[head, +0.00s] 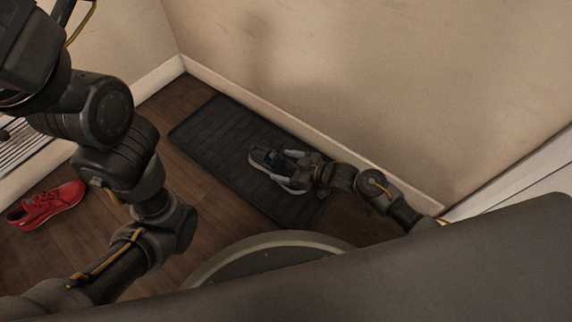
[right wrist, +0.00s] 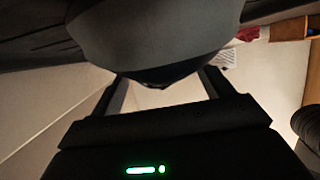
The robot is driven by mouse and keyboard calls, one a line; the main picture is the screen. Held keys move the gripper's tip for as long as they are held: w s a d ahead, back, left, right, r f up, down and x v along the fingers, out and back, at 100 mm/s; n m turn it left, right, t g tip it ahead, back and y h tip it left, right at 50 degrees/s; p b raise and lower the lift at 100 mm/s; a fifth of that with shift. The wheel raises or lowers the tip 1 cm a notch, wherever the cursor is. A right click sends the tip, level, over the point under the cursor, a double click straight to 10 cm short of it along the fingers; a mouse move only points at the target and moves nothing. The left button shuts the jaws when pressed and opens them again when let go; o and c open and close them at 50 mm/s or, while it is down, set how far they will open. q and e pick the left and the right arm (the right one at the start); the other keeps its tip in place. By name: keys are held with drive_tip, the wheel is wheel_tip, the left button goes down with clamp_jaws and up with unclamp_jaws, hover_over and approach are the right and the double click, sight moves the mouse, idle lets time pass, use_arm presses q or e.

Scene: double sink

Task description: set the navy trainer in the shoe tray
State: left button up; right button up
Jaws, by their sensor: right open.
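The navy trainer (head: 266,160), with a pale sole, is on the dark ribbed shoe tray (head: 212,128), beside the wall in the head view. My right gripper (head: 292,171) is open at the trainer's right end, with its fingers on either side of it. In the right wrist view the trainer (right wrist: 155,38) looms large and dark between the spread fingers; whether they touch it I cannot tell. My left arm crosses the left of the head view, but its gripper does not show.
A red shoe (head: 46,205) lies on the wooden floor (head: 140,255) at the left. A slatted white thing (head: 18,148) stands at the left edge. The wall and skirting (head: 310,130) run close behind the tray. A round grey-rimmed thing (head: 270,245) is in front of the tray.

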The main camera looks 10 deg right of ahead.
drive_tip(key=shift+r, duration=0.1)
drive_tip(key=p+v, duration=0.4)
drive_tip(key=v, duration=0.2)
drive_tip(key=shift+r+p, duration=0.2)
drive_tip(key=shift+p, duration=0.1)
drive_tip(key=shift+s+d+r, duration=0.1)
drive_tip(key=shift+s+d, duration=0.35)
drive_tip(key=shift+d, duration=0.1)
